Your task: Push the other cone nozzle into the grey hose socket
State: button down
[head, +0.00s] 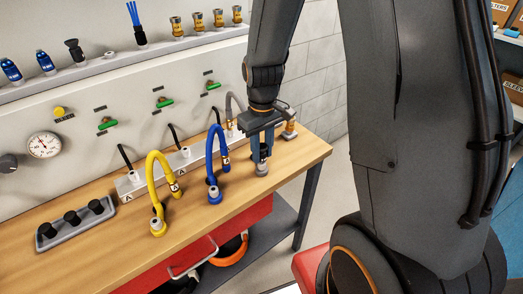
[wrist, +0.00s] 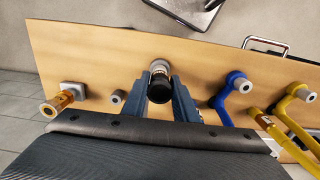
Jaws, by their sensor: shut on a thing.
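My gripper (head: 262,140) is shut on a dark cone nozzle, which shows as a black round end (wrist: 159,92) between the two fingers in the wrist view. The nozzle points down at the bench. Directly below it stands the grey hose socket (head: 262,169), also seen just beyond the nozzle in the wrist view (wrist: 159,66). The nozzle and socket overlap in both views, and I cannot tell how deep the nozzle sits. The fingers hide part of the nozzle. Another black cone nozzle (head: 74,50) stands on the back shelf.
A blue hose (head: 211,150) and a yellow hose (head: 151,175) arch up left of my gripper. A brass fitting (head: 289,130) stands close on the right. A grey tray (head: 76,229) with black pieces lies at the bench's left. Valves and a gauge (head: 44,145) line the back panel.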

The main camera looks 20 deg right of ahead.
aim_at(262, 147)
jog(key=shift+f+b, duration=0.3)
jog(key=shift+f, duration=0.25)
dwell(0.4)
jog(key=c, duration=1.3)
grip_release()
jog(key=shift+c, duration=0.2)
jog(key=shift+r+b, duration=0.85)
jog(key=shift+r, duration=3.1)
